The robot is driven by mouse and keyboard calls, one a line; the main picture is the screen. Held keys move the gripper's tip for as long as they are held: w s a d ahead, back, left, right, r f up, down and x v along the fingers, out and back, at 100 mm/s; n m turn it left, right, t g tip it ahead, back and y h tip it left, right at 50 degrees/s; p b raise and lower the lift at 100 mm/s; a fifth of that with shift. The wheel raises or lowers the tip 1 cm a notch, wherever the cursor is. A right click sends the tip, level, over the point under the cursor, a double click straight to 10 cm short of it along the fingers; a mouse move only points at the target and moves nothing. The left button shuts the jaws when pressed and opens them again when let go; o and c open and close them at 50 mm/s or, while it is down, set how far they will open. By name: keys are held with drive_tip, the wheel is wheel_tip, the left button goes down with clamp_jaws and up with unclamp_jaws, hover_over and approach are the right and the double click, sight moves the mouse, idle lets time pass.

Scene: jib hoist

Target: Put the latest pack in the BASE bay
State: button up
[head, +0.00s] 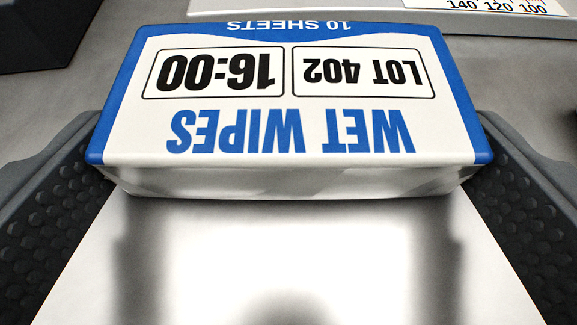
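One wet wipes pack (290,133), white with a blue border, fills the upper middle of the head view. Its lettering is upside down to me and reads WET WIPES, LOT 402, 16:00 and 10 SHEETS. My gripper (290,150) has one dark dimpled finger on each side of the pack. No gap shows between the fingers and the pack's ends, so it looks shut on the pack. I cannot tell whether the pack is lifted. No other pack shows, and the BASE bay is not identifiable here.
A bright, smooth surface (275,245) with blurred shadows lies in front of the pack. A dark block or box (42,35) stands at the top left. A pale plate with a numbered scale (495,7) marked 140, 120, 100 lies at the top right.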

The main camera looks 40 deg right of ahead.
drive_tip(key=shift+f, duration=0.15)
drive_tip(key=o, duration=0.6)
drive_tip(key=shift+f+b, duration=0.1)
drive_tip(key=shift+b, duration=0.25)
drive_tip(key=p+v, duration=0.1)
drive_tip(key=v, duration=1.3)
